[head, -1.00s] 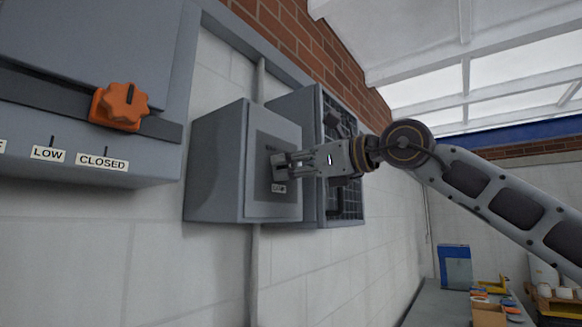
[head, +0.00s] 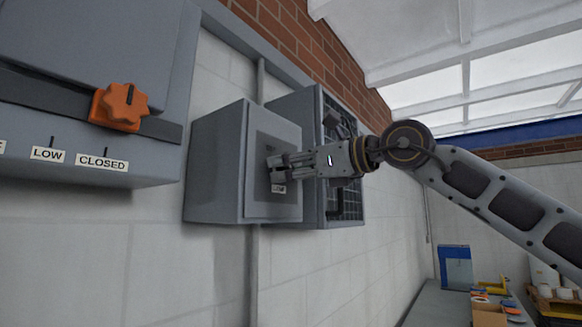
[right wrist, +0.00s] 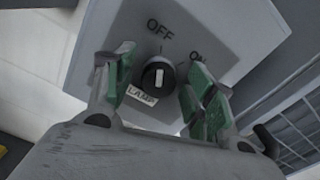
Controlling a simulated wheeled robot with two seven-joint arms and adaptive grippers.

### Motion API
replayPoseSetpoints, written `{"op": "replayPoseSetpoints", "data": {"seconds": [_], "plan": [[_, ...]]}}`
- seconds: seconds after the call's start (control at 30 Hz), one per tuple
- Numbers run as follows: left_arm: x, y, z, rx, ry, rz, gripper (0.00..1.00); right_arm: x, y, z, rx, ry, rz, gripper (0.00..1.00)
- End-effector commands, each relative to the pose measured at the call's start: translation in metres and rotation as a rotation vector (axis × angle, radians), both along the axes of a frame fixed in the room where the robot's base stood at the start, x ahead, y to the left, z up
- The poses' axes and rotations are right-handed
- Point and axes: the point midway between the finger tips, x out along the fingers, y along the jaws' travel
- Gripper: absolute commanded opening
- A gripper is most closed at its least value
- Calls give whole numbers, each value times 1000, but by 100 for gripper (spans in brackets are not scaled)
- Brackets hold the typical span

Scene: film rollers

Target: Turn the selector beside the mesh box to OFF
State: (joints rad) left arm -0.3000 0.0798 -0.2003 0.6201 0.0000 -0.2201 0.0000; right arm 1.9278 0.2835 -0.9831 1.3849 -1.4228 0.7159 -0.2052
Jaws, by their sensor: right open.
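The selector is a small black knob (right wrist: 158,76) with a white pointer bar, on a grey box (head: 222,165) fixed to the wall. In the right wrist view the bar lines up with the tick under the printed OFF label (right wrist: 160,30). The ON label (right wrist: 197,55) is to the right, and a LAMP tag (right wrist: 142,96) is just below the knob. My right gripper (right wrist: 160,85) is open, its green-padded fingers on either side of the knob with gaps. In the head view, the right gripper (head: 274,168) covers the knob. My left gripper is out of view.
The mesh-fronted box (head: 345,200) stands right behind the selector box, close to my right gripper. At left is a larger grey cabinet (head: 85,55) with an orange star knob (head: 120,106). A bench (head: 432,308) with a blue box (head: 455,265) is at lower right.

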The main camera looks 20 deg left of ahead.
Motion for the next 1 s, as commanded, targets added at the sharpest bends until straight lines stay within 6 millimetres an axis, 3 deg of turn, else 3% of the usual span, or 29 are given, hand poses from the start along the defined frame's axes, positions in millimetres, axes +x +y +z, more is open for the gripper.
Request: {"op": "replayPoseSetpoints", "data": {"seconds": [0.37,1.0], "plan": [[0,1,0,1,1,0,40,-3,-10,0,0,0,0,54],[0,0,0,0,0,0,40,-26,-74,0,2,0,-2,54]]}}
